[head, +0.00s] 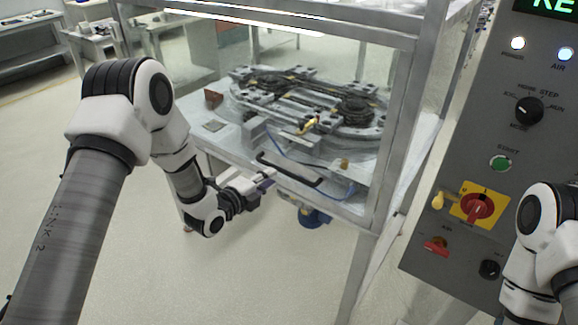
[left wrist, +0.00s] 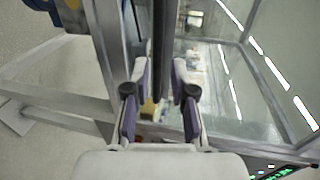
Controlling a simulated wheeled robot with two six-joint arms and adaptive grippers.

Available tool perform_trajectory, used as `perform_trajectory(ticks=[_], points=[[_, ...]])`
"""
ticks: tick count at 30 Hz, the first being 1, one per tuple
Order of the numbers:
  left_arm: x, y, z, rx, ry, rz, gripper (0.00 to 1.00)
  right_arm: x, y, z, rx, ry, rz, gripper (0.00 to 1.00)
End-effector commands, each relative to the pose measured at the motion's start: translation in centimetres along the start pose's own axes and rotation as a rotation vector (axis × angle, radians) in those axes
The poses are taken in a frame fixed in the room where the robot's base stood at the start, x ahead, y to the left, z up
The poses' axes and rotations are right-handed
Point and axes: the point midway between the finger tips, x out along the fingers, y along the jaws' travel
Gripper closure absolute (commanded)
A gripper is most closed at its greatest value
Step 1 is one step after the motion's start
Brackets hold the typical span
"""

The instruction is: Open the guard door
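The guard door (head: 335,206) is a clear panel in a grey metal frame on the front of the machine cell; it looks shut. Its black bar handle (head: 290,170) runs along the lower part. My left gripper (head: 266,177) is at the left end of this handle in the head view. In the left wrist view, the fingers of my left gripper (left wrist: 158,75) are apart, with the dark handle (left wrist: 160,40) running between and beyond their tips. I cannot see whether either finger touches it. My right gripper is out of view; only part of the right arm shows.
The ring track (head: 310,100) sits on a table behind the clear panel. A grey control panel (head: 480,130) with knobs and lamps stands at the right. A metal post (head: 400,110) rises between them.

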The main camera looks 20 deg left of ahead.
Motion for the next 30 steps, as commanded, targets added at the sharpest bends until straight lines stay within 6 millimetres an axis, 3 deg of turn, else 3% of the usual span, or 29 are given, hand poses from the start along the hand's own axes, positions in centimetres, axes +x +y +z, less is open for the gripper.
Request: perform_trajectory(ticks=[7, 12, 19, 20, 21, 22, 30], points=[[4.6, 0.0, -0.2, 0.000, 0.002, 0.001, 0.75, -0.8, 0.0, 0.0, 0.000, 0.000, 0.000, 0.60], [6.7, 0.1, -0.1, -0.001, 0.001, 0.003, 0.75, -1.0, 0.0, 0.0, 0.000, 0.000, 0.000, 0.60], [7.0, 0.2, -0.1, -0.003, 0.001, 0.004, 0.75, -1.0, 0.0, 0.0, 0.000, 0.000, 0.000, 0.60], [6.9, 0.2, -0.1, -0.003, 0.001, 0.004, 0.79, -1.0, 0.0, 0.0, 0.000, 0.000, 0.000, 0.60], [6.9, 0.2, -0.1, -0.003, 0.001, 0.004, 0.93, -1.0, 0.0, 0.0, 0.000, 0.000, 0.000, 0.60], [6.9, 0.2, -0.1, -0.003, 0.001, 0.004, 1.00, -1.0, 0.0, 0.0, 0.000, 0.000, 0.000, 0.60], [6.9, 0.0, -0.1, -0.003, 0.000, 0.003, 1.00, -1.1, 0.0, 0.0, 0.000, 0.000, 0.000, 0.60]])
